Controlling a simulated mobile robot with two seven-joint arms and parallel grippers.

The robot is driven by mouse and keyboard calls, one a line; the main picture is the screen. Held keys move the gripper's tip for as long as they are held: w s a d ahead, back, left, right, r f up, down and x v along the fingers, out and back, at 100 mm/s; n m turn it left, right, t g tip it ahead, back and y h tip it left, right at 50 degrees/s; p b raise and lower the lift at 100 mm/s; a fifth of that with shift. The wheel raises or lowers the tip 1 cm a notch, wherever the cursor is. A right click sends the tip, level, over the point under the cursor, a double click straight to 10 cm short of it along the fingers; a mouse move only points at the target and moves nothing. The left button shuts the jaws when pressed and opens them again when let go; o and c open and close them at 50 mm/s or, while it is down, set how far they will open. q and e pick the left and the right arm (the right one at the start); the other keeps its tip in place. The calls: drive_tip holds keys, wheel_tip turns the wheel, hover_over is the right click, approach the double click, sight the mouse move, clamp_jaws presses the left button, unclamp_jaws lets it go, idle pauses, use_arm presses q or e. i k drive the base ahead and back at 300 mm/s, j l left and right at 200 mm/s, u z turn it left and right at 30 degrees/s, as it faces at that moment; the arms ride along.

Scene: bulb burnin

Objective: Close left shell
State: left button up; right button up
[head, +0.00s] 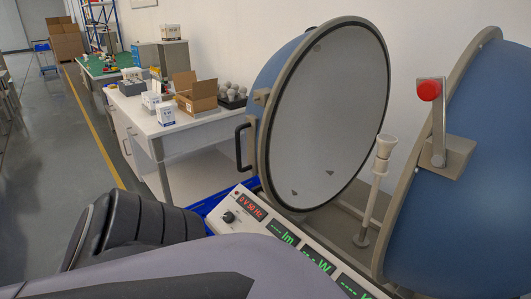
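The left shell (333,105) of the sphere stands open, its pale round inside facing me and to the right. Its outside is blue, with a grey rim and a black handle (240,146) on its left side. The right shell (475,170) is blue with a grey rim, and a clear gap lies between the two rims. A latch lever with a red knob (429,91) stands upright on the right shell. A pale lamp post (377,185) stands in the gap. Neither of my grippers shows; only dark and grey parts of my arms fill the lower left.
A meter panel (238,218) with a knob and lit displays lies in front of the shells, beside a blue crate (208,205). A white bench (190,127) behind holds an open carton (196,93), small boxes and several bulbs. The floor (45,150) at left is open.

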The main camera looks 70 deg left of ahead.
sight(315, 112)
drive_tip(key=u, duration=2.15)
drive_tip(key=i+j+z, duration=0.1)
drive_tip(key=z, duration=0.3)
drive_tip(key=i+j+z, duration=0.1)
drive_tip(key=z, duration=0.25)
drive_tip(key=j+z, duration=0.2)
drive_tip(key=z, duration=0.2)
drive_tip(key=i+j+z, duration=0.2)
drive_tip(key=j, duration=0.15)
drive_tip(key=j+z, duration=0.2)
drive_tip(key=j, duration=0.15)
drive_tip(key=j+z, duration=0.2)
drive_tip(key=j, duration=1.3)
drive_tip(key=l, duration=0.2)
